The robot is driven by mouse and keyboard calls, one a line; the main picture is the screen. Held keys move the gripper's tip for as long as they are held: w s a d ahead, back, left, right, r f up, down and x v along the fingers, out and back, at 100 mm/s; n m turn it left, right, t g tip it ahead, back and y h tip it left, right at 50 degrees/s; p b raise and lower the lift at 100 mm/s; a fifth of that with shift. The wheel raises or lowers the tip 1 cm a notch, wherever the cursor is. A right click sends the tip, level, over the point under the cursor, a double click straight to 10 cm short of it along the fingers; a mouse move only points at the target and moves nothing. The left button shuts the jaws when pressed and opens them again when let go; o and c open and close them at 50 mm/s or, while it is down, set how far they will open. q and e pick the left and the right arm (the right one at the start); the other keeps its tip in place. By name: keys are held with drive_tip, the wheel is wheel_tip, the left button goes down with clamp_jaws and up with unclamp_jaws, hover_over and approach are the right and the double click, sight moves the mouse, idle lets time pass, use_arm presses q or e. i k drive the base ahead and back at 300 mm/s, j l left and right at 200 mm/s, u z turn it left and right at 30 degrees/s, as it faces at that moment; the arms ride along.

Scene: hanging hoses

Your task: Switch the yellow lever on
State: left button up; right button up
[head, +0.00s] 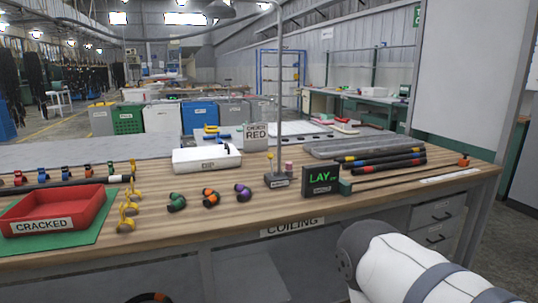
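A small upright yellow piece (270,159), which looks like the yellow lever, stands at the dark labelled base (278,181) of a tall grey lamp post (279,95) near the middle of the workbench. It is too small to tell which way it is set. A short pink piece (288,167) stands just to its right. Several yellow fittings (128,210) stand beside the red tray, and they are also too small to read clearly. A white link of my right arm shows at the lower right. Neither gripper is in view.
The wooden workbench (230,218) holds a red tray (60,212) marked CRACKED, green, orange and purple coiled pieces (211,197), a white box (206,160), a black LAY sign (320,180) and dark hoses (385,162). The bench's front middle is clear.

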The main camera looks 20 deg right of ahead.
sight(270, 156)
drive_tip(key=i+z, duration=0.35)
drive_tip(key=i+j+z, duration=0.1)
drive_tip(key=z, duration=0.25)
drive_tip(key=i+j+z, duration=0.3)
drive_tip(key=k+l, duration=0.1)
